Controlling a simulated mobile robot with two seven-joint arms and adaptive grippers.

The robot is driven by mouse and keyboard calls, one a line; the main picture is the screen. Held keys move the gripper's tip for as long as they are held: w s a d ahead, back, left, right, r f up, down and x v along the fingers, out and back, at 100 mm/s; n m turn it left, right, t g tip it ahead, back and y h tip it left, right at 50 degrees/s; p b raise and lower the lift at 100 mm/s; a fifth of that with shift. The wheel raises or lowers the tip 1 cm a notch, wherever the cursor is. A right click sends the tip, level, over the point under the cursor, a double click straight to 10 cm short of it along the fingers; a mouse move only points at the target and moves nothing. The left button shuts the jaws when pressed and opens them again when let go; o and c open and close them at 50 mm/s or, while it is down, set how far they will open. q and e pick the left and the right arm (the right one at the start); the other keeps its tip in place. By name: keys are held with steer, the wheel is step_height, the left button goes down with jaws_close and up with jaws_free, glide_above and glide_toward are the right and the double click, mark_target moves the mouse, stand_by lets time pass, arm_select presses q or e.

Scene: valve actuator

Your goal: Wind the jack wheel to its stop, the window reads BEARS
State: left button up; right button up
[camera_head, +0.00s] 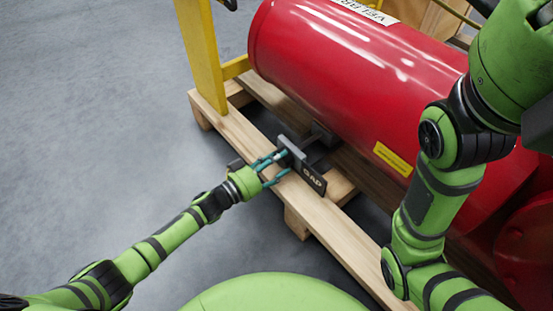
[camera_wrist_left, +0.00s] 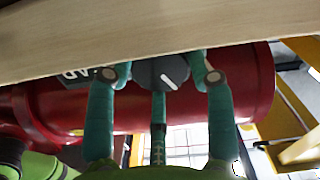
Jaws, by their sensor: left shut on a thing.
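The jack wheel (camera_wrist_left: 160,73) is a dark grey round knob with a white mark on its face in the left wrist view. My left gripper (camera_head: 275,166) has teal fingers and is shut on the wheel. In the left wrist view its fingers (camera_wrist_left: 160,85) sit around the wheel's rim. In the head view the fingers and wrist hide most of the wheel. A dark plate with the window (camera_head: 311,179) is beside it and reads GAP. The plate also shows partly in the left wrist view (camera_wrist_left: 76,76), its lettering cut off. My right gripper is out of view.
A big red cylinder (camera_head: 335,75) lies above a wooden pallet (camera_head: 335,238), close behind the wheel. A yellow post (camera_head: 200,55) stands at the pallet's far left end. The pallet's beam crosses the left wrist view (camera_wrist_left: 150,30). Grey floor (camera_head: 90,110) to the left is clear.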

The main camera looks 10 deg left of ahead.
arm_select(q)
steer(key=shift+w+a+r+m, duration=0.2)
steer(key=shift+r+m, duration=0.15)
steer(key=shift+m, duration=0.15)
steer(key=o, duration=0.9)
steer(key=shift+c, duration=0.2)
steer(key=shift+d, duration=0.1)
steer(key=shift+s+f, duration=0.15)
steer(key=shift+s, duration=0.15)
steer(key=v, duration=1.1)
steer(key=shift+s+a, duration=0.15)
steer(key=shift+a, duration=0.2)
